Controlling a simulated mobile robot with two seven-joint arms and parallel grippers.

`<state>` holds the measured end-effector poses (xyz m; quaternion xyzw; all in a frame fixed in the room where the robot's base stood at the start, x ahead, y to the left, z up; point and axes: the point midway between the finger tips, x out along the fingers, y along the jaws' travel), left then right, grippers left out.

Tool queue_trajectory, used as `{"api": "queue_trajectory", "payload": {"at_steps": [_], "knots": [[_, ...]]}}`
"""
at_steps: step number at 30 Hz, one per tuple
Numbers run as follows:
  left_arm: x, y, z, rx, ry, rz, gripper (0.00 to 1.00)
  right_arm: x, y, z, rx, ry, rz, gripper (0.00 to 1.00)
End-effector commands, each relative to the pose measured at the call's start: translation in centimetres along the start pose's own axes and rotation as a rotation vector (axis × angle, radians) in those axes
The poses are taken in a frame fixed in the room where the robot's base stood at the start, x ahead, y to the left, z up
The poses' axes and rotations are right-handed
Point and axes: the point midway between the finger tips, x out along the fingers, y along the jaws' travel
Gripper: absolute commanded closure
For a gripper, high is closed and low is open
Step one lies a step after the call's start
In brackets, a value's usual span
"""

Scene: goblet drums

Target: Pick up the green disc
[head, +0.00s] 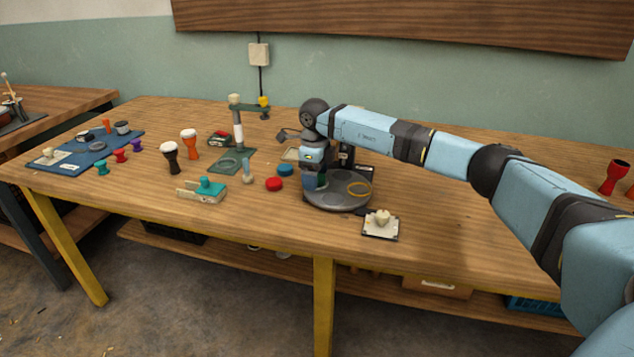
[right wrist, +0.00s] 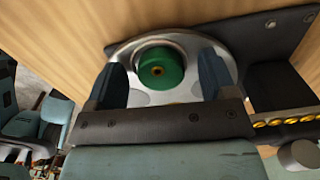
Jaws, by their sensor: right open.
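The green disc (right wrist: 160,68) has a small brass-coloured centre. In the right wrist view it sits over a round metal base (right wrist: 127,48). My right gripper (right wrist: 162,76) is open, with one dark finger on each side of the disc and gaps showing between. In the head view my right gripper (head: 314,183) points down over the left part of the round grey base (head: 335,203). A sliver of green shows beside its fingers, and most of the disc is hidden there. My left gripper is not in view.
A square plate with a pale knob (head: 381,221) is in front. Goblet drums (head: 171,156) stand further left. The right tabletop is mostly clear.

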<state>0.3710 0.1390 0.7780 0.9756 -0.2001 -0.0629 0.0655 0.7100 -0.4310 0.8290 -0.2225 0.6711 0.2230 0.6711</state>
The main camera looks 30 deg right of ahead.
Motion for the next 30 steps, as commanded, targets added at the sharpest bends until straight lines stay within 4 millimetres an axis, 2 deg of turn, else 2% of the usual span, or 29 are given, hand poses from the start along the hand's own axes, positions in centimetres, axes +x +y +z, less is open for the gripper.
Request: {"api": "queue_trajectory", "payload": {"at_steps": [2, 6, 9, 22, 26, 30], "knots": [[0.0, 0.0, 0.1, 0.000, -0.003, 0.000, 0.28, -0.1, 0.0, 0.0, 0.000, 0.000, 0.000, 0.25], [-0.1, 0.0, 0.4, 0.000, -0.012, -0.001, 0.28, -0.1, 0.0, 0.0, 0.000, 0.000, 0.000, 0.57], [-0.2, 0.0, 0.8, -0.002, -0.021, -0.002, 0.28, -0.1, 0.0, 0.0, 0.000, 0.000, 0.000, 0.75], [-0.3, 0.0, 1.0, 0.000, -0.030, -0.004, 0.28, -0.5, 0.0, 0.0, 0.000, -0.001, 0.000, 0.76], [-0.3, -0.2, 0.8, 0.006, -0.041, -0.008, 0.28, -1.6, 0.0, 0.0, 0.000, -0.003, -0.001, 0.76], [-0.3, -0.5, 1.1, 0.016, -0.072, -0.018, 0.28, -3.8, -0.1, 0.0, 0.001, -0.003, -0.002, 0.76]]}}
